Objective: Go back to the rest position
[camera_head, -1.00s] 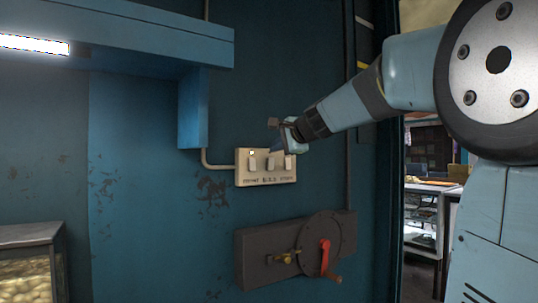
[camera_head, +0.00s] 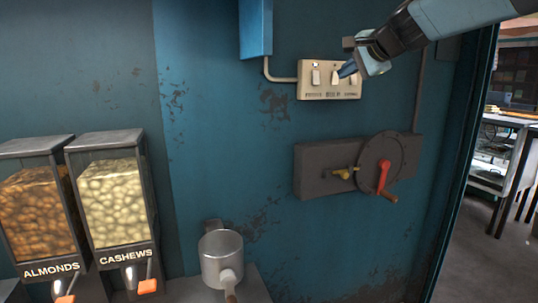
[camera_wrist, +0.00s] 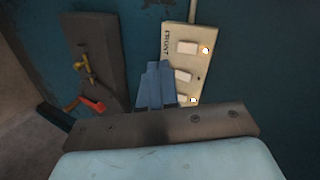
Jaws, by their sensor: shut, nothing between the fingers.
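My gripper (camera_head: 347,70) is shut and empty. My arm reaches in from the upper right and hides part of the panel.
A dark box (camera_head: 318,168) with a round plate, red lever (camera_head: 384,176) and brass valve sits below the panel. Almond (camera_head: 38,210) and cashew (camera_head: 112,205) dispensers and a metal pot (camera_head: 221,258) stand at lower left. A doorway opens at right.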

